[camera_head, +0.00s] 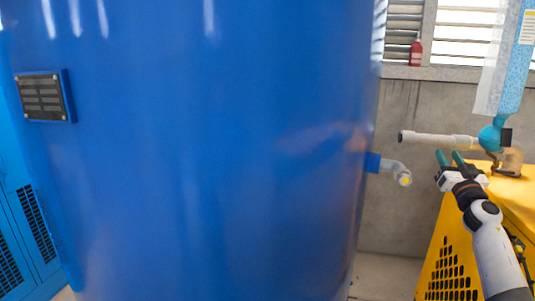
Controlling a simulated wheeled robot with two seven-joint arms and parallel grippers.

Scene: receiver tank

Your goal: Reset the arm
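My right arm comes in from the lower right, in front of the yellow machine. My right gripper (450,157) points up and away, with its two teal fingers apart and nothing visible between them. It is to the right of the large blue tank (220,160) and its short outlet pipe (395,170), apart from the pipe in the picture. A pale horizontal pipe (435,139) shows just above the fingertips. My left gripper is not in view.
The yellow machine (432,265) stands at the right, close to my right arm. A teal valve fitting (492,137) sits above it, under a light blue cylinder (512,65). A small red extinguisher (416,53) stands on the window ledge. Blue cabinets (25,225) stand at the left.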

